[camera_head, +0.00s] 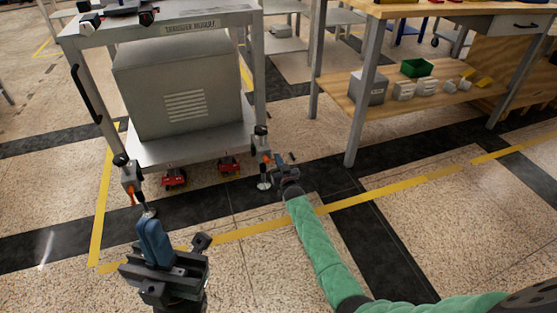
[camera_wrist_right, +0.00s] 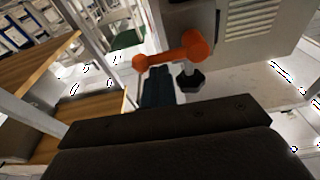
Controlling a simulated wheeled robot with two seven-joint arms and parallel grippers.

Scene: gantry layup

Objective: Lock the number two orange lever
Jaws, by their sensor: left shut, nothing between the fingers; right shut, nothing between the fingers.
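Two orange levers sit low on the front legs of a grey cart: a left one (camera_head: 131,196) and a right one (camera_head: 267,158). No number can be read on either. My right gripper (camera_head: 280,160), at the end of the green arm, is shut and empty close beside the right lever. In the right wrist view, an orange lever (camera_wrist_right: 178,50) with a round knob lies just beyond the shut dark-teal fingertips (camera_wrist_right: 157,75); whether they touch is unclear. My left gripper (camera_head: 148,226), with blue fingers, is shut and empty, in front of the left leg.
The cart (camera_head: 190,150) carries a grey cabinet (camera_head: 180,85) on its lower shelf. Red parts (camera_head: 174,178) show beneath it. A wooden workbench (camera_head: 440,10) with boxes on its lower shelf stands to the right. The floor in front is clear.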

